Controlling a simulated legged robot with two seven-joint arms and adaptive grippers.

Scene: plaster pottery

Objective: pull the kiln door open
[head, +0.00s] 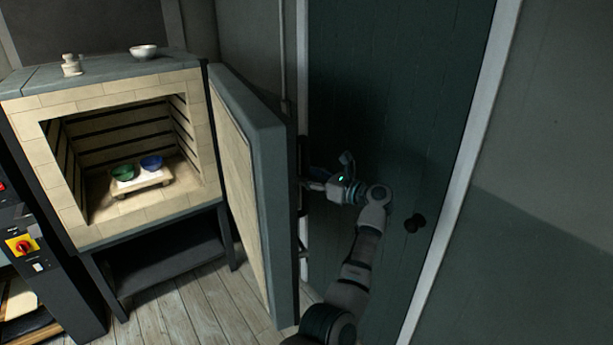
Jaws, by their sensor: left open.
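The kiln (140,90) stands at the left with its chamber exposed. Its door (270,200) is swung wide open to the right, its pale lining facing the chamber and its grey edge toward me. My left gripper (308,184) is on the outer side of the door, close to its dark outer face, fingers pointing left toward it. It is open. The door hides the handle area in part, and I cannot tell whether the fingers touch anything. My right gripper is out of view.
A green bowl (123,172) and a blue bowl (151,162) sit on a pale shelf inside the kiln. A white bowl (143,51) and a small pale pot (71,65) stand on top. A dark green room door (410,120) with a black knob (415,223) is behind my arm.

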